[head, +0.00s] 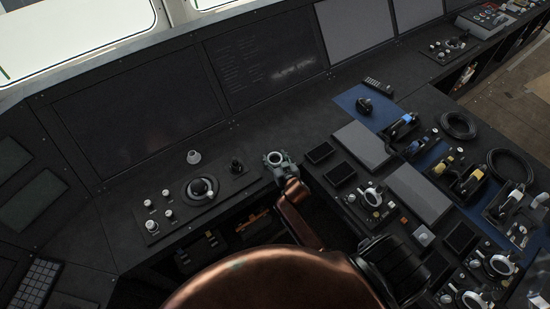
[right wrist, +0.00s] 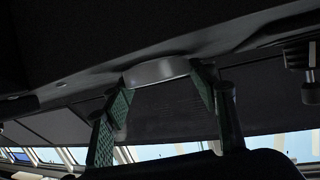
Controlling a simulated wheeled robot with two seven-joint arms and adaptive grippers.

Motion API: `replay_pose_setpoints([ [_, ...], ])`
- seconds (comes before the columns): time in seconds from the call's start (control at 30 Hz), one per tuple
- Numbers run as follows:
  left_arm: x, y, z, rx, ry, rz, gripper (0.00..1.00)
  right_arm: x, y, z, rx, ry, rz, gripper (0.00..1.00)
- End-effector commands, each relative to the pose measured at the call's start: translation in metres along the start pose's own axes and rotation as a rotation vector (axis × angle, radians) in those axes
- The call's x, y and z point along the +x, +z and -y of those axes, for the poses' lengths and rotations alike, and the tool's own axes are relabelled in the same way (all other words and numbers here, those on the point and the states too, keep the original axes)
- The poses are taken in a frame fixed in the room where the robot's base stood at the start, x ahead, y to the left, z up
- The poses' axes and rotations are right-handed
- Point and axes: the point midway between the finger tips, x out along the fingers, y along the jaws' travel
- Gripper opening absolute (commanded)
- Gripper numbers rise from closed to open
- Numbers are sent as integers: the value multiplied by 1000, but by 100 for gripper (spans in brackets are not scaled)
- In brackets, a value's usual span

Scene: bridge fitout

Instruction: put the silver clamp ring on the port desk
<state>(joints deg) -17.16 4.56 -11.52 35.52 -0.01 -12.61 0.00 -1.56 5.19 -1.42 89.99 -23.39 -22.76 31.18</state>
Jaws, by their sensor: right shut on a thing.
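The silver clamp ring (head: 274,159) is a small pale metal ring, held between the fingers of my right gripper (head: 280,164) in the head view. The right wrist view also shows the ring (right wrist: 155,72) between the green-padded fingers of the right gripper (right wrist: 162,88). The ring is over or at the front edge of the dark console desk (head: 110,205), which I take to be the port desk. I cannot tell whether the ring touches the desk. My left gripper is not in view.
A trackball panel (head: 202,190) with several knobs and a small pale cap (head: 194,157) are left of the gripper. A black joystick (head: 237,166) is close beside it. Dark screens (head: 135,110) stand behind. The right console (head: 417,190) is crowded with levers, cables and pads.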

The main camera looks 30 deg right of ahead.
Motion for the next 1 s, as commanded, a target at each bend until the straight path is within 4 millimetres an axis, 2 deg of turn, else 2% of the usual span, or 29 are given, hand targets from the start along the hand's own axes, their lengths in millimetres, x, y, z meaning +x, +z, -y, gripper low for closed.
replay_pose_setpoints([
  [0.13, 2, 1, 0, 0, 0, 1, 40, 2, 4, 0, 1, 0, 0, 27],
  [0.17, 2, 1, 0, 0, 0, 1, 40, 1, 3, 0, 1, 0, 0, 55],
  [0.4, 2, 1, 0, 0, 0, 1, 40, 1, 3, 0, 0, 0, 1, 70],
  [0.73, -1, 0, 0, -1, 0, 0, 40, -1, -2, 0, -1, 0, 0, 70],
  [0.87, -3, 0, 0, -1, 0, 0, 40, -18, 1, -1, 1, 1, 2, 70],
  [1.0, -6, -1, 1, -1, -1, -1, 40, -47, 1, 0, 2, 0, 2, 70],
])
